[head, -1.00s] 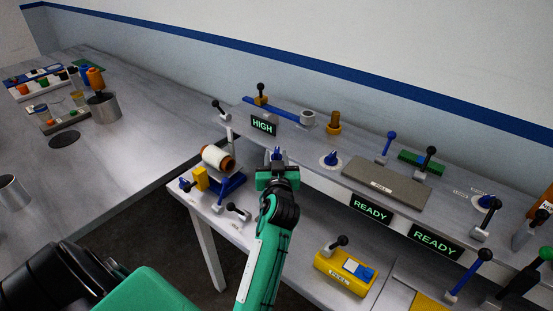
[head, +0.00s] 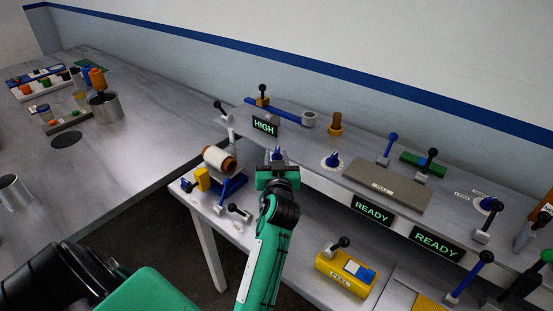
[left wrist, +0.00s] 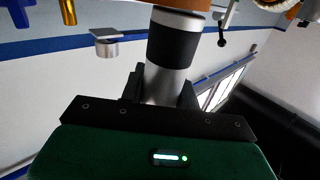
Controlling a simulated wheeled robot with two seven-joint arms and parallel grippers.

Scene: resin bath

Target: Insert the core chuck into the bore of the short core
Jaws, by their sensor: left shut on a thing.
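My left gripper (head: 277,167) is over the right part of the small side table, beside a white roll (head: 218,157) with a brown core (head: 231,164). It also shows in the left wrist view (left wrist: 160,95), shut on the core chuck (left wrist: 172,55), a silver cylinder with a black band. The chuck points away from the gripper. A brown rounded edge (left wrist: 178,3), apparently the short core, overlaps its far end at the top of that view. I cannot tell whether the chuck is inside the bore. The gripper hides the chuck in the head view. My right gripper is not in view.
The roll lies above a blue stand (head: 233,185) next to a yellow block (head: 202,179). A raised shelf behind holds a grey ring (head: 310,119), a brass post (head: 335,124) and a grey plate (head: 388,186). Small levers (head: 240,212) stand in front.

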